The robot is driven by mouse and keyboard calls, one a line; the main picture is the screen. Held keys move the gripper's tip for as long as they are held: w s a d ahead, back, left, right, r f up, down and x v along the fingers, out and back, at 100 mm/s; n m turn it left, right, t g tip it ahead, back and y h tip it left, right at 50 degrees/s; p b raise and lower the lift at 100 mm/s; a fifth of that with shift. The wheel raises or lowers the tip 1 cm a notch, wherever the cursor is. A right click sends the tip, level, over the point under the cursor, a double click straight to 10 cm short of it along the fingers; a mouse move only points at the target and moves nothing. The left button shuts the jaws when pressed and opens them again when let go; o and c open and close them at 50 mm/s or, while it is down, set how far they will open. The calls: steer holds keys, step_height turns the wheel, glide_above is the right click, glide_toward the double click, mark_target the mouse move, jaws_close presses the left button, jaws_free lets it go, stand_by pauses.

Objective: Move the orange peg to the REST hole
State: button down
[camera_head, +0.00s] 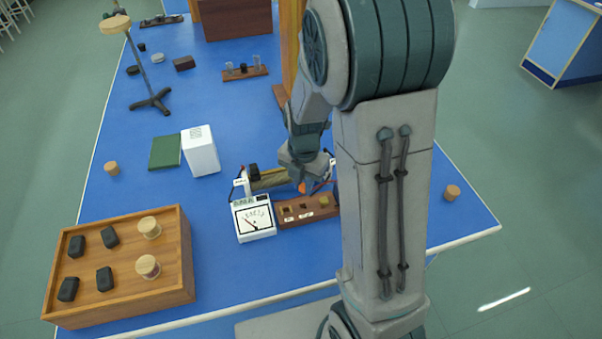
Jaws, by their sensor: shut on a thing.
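My gripper (307,177) is above the far edge of a dark wooden peg block, partly hidden by its own wrist. It is shut on the orange peg (302,188), of which a small orange part shows below the jaws. The wooden peg block (291,219) lies on the blue bench, with a few square holes along its top and small white labels too small to read. I cannot tell which hole is the REST hole. My arm hides the right end of the block. I cannot tell whether the peg touches the block.
An analog meter (253,218) stands left of the block, and a coil-like device (270,179) behind it. A white box (200,150), green book (165,152) and wooden tray (120,309) with knobs and black pieces are further left. A cork (452,192) sits right of my arm.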

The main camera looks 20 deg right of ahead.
mark_target(303, 194)
steer(key=shift+s+a+f, duration=0.1)
steer(key=shift+f, duration=0.25)
steer(key=shift+f+b, duration=1.3)
steer(key=shift+f, duration=0.7)
steer(key=shift+f+b, duration=0.9)
steer(key=shift+b, duration=0.15)
steer(key=c, duration=1.3)
jaws_free()
steer(key=shift+o, duration=0.2)
step_height(303, 194, up, 14)
steer(key=shift+f, duration=0.1)
